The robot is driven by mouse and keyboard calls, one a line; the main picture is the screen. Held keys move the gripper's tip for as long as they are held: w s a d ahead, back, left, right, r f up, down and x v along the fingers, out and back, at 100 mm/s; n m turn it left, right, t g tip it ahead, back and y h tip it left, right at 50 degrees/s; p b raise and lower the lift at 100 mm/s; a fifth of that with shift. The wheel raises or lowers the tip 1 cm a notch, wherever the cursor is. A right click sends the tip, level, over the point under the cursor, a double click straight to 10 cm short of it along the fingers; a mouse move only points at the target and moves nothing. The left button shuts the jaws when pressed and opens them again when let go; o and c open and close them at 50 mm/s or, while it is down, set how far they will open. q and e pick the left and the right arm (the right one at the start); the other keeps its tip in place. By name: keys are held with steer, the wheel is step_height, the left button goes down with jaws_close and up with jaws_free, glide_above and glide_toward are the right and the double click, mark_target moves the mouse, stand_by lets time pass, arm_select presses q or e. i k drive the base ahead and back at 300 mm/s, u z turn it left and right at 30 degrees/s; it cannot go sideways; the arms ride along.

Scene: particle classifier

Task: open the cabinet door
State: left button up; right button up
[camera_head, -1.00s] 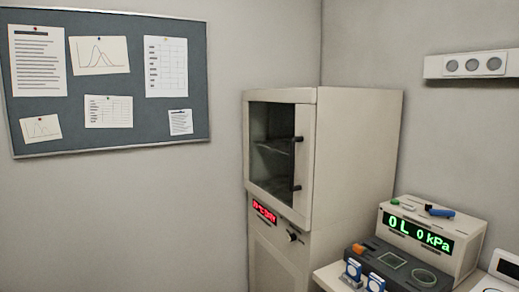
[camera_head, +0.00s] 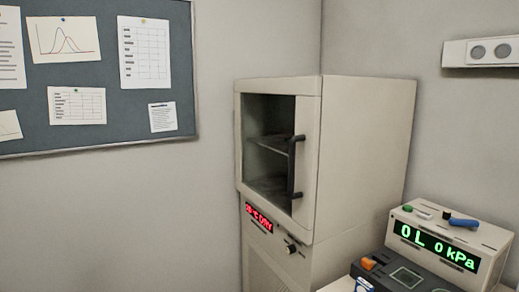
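The cabinet (camera_head: 365,150) is a tall beige unit standing in the corner of the room. Its door (camera_head: 308,165) has a beige frame around a dark window and appears shut. A dark vertical handle (camera_head: 292,168) sits on the right side of the door. Shelves (camera_head: 270,148) show dimly through the window. Below the door are a red lit display (camera_head: 259,218) and a small black knob (camera_head: 292,249). Neither of my grippers is in view.
A bench at the lower right carries a beige instrument (camera_head: 450,240) with a green display and a dark device (camera_head: 405,276) in front of it. A pinboard (camera_head: 95,90) hangs on the left wall, a socket strip (camera_head: 485,51) on the right wall.

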mark_target(303, 147)
steer(key=z, duration=0.05)
steer(key=k, duration=1.3)
steer(key=u, duration=0.4)
steer(key=i, duration=0.85)
steer(key=u, duration=0.5)
steer(key=i, duration=1.35)
steer(key=z, duration=0.6)
